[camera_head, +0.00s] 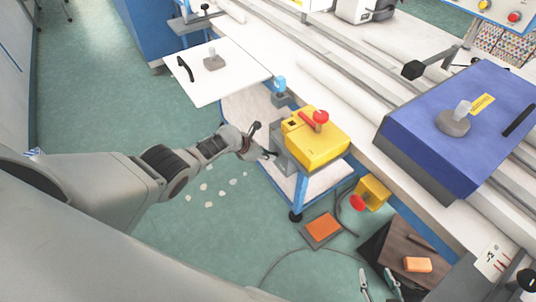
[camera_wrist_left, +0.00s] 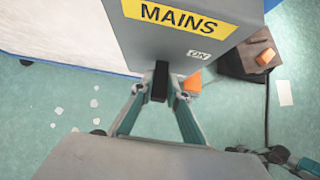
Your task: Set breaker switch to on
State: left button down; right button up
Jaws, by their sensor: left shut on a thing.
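The breaker is a grey box with a yellow MAINS label (camera_wrist_left: 180,14) and a small ON label (camera_wrist_left: 199,54) at its lower edge. In the head view the grey box (camera_head: 283,155) is mostly hidden beside a yellow box. A black switch lever (camera_wrist_left: 160,80) sticks out below the grey box in the left wrist view. My left gripper (camera_head: 265,141) is at the box's left side, and its fingers (camera_wrist_left: 160,92) are shut on the lever, one finger on each side. My right gripper (camera_head: 379,277) is low at the bottom right of the head view, empty, with fingers apart.
A yellow box (camera_head: 325,150) with a red button sits on a blue-framed cart. A long white machine bed and a blue-lidded box (camera_head: 460,105) stand to the right. A dark box with an orange block (camera_head: 417,264) is near my right gripper. Floor is open at left.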

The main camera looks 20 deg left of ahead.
pick_arm(q)
jog(key=shift+f, duration=0.1)
dwell(0.5)
jog(key=c, duration=2)
grip_release()
jog(key=shift+o, duration=0.2)
jog(key=shift+a+r, duration=0.15)
jog(key=shift+r, duration=0.05)
jog(key=shift+v, duration=1.5)
jog(key=v, duration=0.8)
jog(key=shift+s+r, duration=0.2)
jog(key=shift+r, duration=0.15)
